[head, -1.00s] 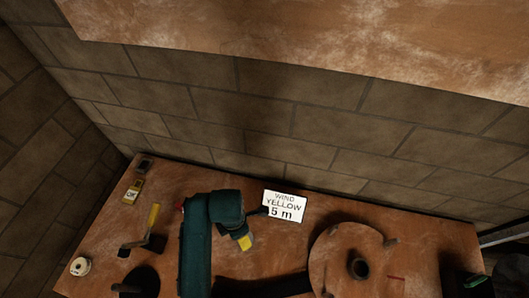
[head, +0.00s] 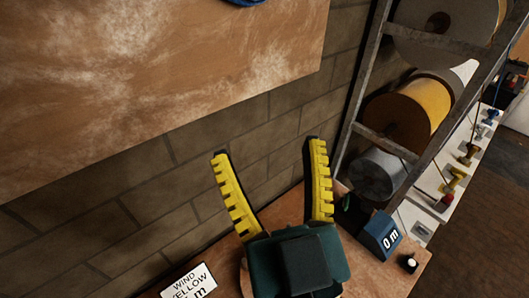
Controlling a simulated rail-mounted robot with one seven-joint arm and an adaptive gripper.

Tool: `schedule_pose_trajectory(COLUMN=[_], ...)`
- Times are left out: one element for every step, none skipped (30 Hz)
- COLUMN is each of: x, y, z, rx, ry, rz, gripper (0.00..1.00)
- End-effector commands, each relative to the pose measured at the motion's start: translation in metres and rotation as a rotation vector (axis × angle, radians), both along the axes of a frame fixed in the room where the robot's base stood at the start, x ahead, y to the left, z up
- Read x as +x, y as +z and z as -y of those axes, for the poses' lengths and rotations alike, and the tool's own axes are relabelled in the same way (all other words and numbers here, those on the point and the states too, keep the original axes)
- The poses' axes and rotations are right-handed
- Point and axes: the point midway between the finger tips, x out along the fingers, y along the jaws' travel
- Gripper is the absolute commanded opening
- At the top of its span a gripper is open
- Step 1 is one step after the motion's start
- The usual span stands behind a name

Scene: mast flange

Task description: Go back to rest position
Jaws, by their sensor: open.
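My gripper (head: 278,185) is in the lower middle of the head view. Its two yellow ridged fingers point up in the picture and stand wide apart. Nothing is between them; the block wall shows through the gap. The dark teal gripper body covers part of the wooden bench below it.
A white sign (head: 188,284) reading "WIND YELLOW" lies at the lower left. A blue box (head: 382,235) showing "0 m" stands right of my gripper. A metal rack (head: 377,90) holds several spools, including a yellow one (head: 405,112). A wooden board (head: 160,80) hangs at the upper left.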

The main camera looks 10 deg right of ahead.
Motion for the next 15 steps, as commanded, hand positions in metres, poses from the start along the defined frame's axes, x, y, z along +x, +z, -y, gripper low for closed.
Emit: schedule_pose_trajectory(x=[-0.004, -0.004, -0.005, -0.004, -0.004, -0.004, -0.004, -0.004, -0.004, -0.004, -0.004, -0.004, -0.004, -0.004, -0.004], y=[0.004, 0.005, 0.005, 0.005, 0.004, 0.004, 0.004, 0.004, 0.005, 0.009, 0.014, 0.023, 0.032, 0.042, 0.057], z=[0.003, 0.003, 0.003, 0.003, 0.003, 0.003, 0.002, 0.002, 0.002, 0.002, 0.002, 0.002, 0.002, 0.002, 0.002], rx=[0.016, 0.022, 0.023, 0.023, 0.022, 0.022, 0.022, 0.021, 0.021, 0.021, 0.021, 0.022, 0.023, 0.024, 0.025], ry=[0.0, 0.001, 0.002, 0.002, 0.002, 0.002, 0.002, 0.002, 0.003, 0.003, 0.003, 0.003, 0.004, 0.004, 0.004], rz=[0.014, 0.019, 0.02, 0.019, 0.018, 0.018, 0.017, 0.017, 0.016, 0.016, 0.016, 0.016, 0.016, 0.016, 0.016], gripper=[0.81, 0.81, 0.81, 0.81, 0.81, 0.81, 0.81, 0.81, 0.81, 0.81, 0.81, 0.81, 0.81, 0.81, 0.81])
